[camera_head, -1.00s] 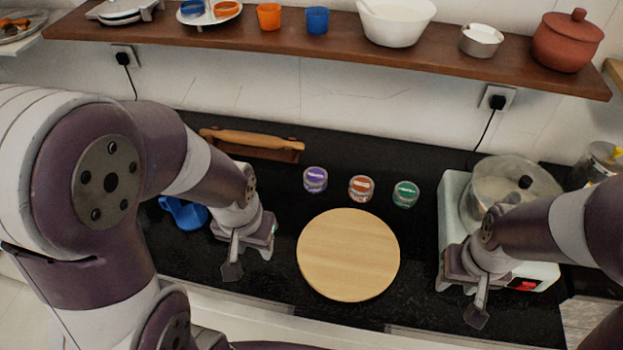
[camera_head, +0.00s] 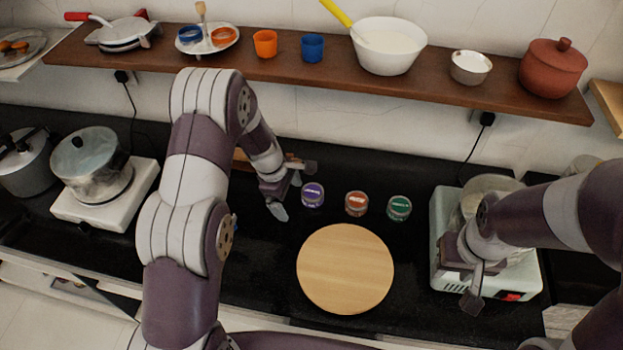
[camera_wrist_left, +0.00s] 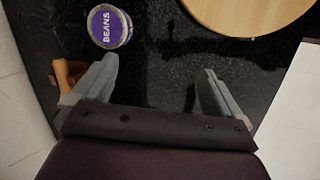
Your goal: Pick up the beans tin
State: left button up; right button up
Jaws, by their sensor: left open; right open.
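The beans tin (camera_head: 312,195) is a small tin with a purple label at the back of the black counter, left of two other tins. In the left wrist view the beans tin (camera_wrist_left: 109,27), lettered BEANS, lies beyond the fingertips and toward the left finger. My left gripper (camera_head: 294,189) is open and empty, just left of the tin, with a finger to either side in the wrist view (camera_wrist_left: 163,70). It does not hold the tin. My right gripper (camera_head: 474,284) is open at the right, in front of the white stove; its fingers partly overlap.
A tin with an orange label (camera_head: 356,204) and one with a green label (camera_head: 399,208) stand right of the beans tin. A round wooden board (camera_head: 345,270) lies in front. A wooden shelf (camera_head: 300,82) with bowls and cups runs above. A pot on a stove (camera_head: 92,165) stands left.

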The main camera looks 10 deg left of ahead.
aim_at(312, 192)
pick_arm(q)
jog(key=w+r+n+t, duration=0.1)
jog(key=w+n+t, duration=0.1)
jog(key=w+n, duration=0.55)
jog(key=d+f, duration=0.1)
jog(key=f, duration=0.1)
jog(key=w+d+f+n, duration=0.1)
jog(key=f, duration=0.1)
jog(key=d+f+n, duration=0.1)
jog(key=f, duration=0.1)
jog(key=shift+w+f+h+p, duration=0.1)
jog(key=shift+w+h+p, duration=0.05)
jog(key=shift+h+p, duration=0.2)
jog(key=x, duration=0.1)
jog(key=p+x, duration=0.1)
jog(key=x, duration=0.1)
jog(key=s+x, duration=0.1)
jog(key=shift+w+d+f+p, duration=0.15)
jog(key=shift+d+f+p, duration=0.05)
jog(key=shift+f+p, duration=0.15)
jog(key=shift+w+f, duration=0.25)
jog(key=shift+f, duration=0.1)
jog(key=shift+s+r, duration=0.1)
jog(key=shift+s, duration=0.05)
jog(key=c, duration=1.2)
jog(key=shift+c, duration=0.2)
pick_arm(e)
notch_tip(312, 192, up, 3)
jog(key=shift+s+a+f, duration=0.1)
